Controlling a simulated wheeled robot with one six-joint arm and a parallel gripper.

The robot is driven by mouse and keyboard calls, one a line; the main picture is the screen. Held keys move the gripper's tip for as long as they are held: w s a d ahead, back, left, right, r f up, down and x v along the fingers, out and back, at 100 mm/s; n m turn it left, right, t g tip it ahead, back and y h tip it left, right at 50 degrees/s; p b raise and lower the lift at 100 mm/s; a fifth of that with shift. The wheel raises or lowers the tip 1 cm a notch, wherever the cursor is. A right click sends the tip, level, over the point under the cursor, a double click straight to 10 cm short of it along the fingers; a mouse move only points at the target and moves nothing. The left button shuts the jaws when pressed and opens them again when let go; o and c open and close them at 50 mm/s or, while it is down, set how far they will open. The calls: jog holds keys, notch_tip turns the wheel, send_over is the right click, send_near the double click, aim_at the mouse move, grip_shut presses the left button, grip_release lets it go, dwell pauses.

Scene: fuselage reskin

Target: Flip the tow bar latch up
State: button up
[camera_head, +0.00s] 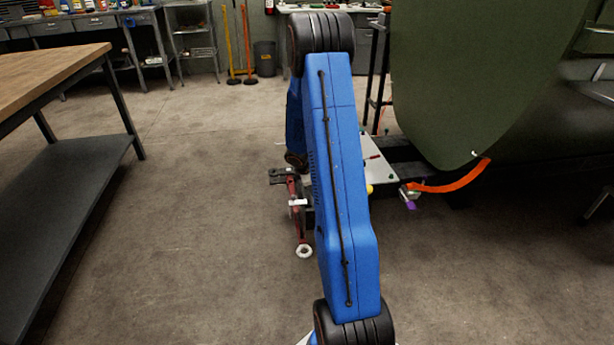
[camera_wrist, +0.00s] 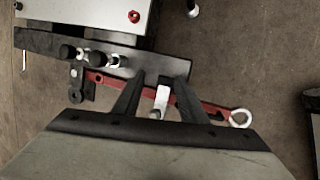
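The red tow bar (camera_head: 294,190) lies low beside the cart in the head view, with a pale ring (camera_head: 304,250) at its near end. A small white latch (camera_head: 298,202) shows on it. In the wrist view the red bar (camera_wrist: 213,108) runs across behind my gripper, with its ring (camera_wrist: 240,118) at right. My gripper (camera_wrist: 157,85) is open, one dark finger on each side of the white latch (camera_wrist: 162,98). Whether the fingers touch the latch or hover above it I cannot tell.
The cart's dark end beam (camera_wrist: 60,43) with round knobs lies close to the bar. The cart's pale top (camera_head: 378,165) and a green fuselage panel (camera_head: 470,80) stand at right. A workbench (camera_head: 75,150) stands at left. Floor between is clear.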

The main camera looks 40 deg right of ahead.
jog(key=v, duration=0.9)
jog(key=shift+r, duration=0.3)
jog(key=shift+s+a, duration=0.1)
jog(key=shift+a, duration=0.05)
jog(key=s+a+r+m+t, duration=0.1)
jog(key=s+a+r+m, duration=0.3)
jog(key=a+r, duration=0.55)
jog(key=s+a+r+m, duration=0.2)
jog(key=s+a+r, duration=0.4)
jog(key=a+r, duration=0.3)
jog(key=s+a+r+m+t+y, duration=0.1)
jog(key=s+a+r+m+y, duration=0.1)
jog(key=s+a, duration=0.6)
jog(key=s+a+r+m+t+y, duration=0.1)
jog(key=s+a+r+m, duration=0.3)
jog(key=s+a, duration=0.5)
jog(key=s+r+y, duration=0.1)
jog(key=s, duration=0.4)
jog(key=shift+d, duration=0.1)
